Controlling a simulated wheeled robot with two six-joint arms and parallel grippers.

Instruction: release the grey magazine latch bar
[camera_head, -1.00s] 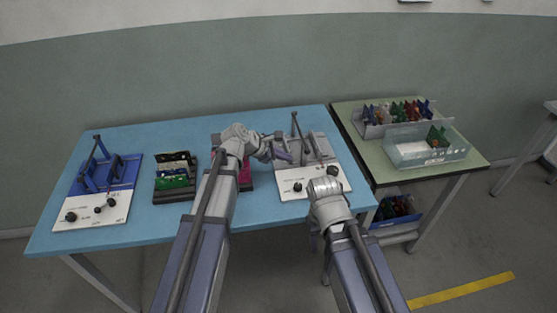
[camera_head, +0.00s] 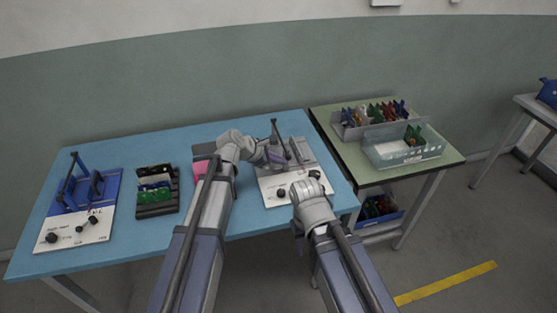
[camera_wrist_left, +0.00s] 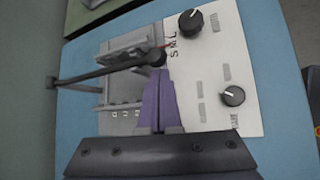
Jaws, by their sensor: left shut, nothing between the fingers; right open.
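The grey magazine (camera_head: 306,150) stands on the right part of the blue table, with a white panel (camera_head: 274,194) in front. Its dark latch bar (camera_head: 278,138) slants up from it; the left wrist view shows the bar (camera_wrist_left: 100,72) running across the grey slotted rack (camera_wrist_left: 120,98). My left gripper (camera_head: 277,156) is at the bar. Its purple fingers (camera_wrist_left: 159,90) are together and empty, their tips close by the bar's dark round end; I cannot tell whether they touch. My right gripper (camera_head: 298,238) hangs by the table's front edge, mostly hidden by its wrist.
A blue magazine (camera_head: 105,190) with its own bar stands at the table's left. A black rack (camera_head: 157,204) of cards and a pink item (camera_head: 200,168) lie between. Bins (camera_head: 425,153) stand on the green side table. Black knobs (camera_wrist_left: 191,21) rise from the white panel.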

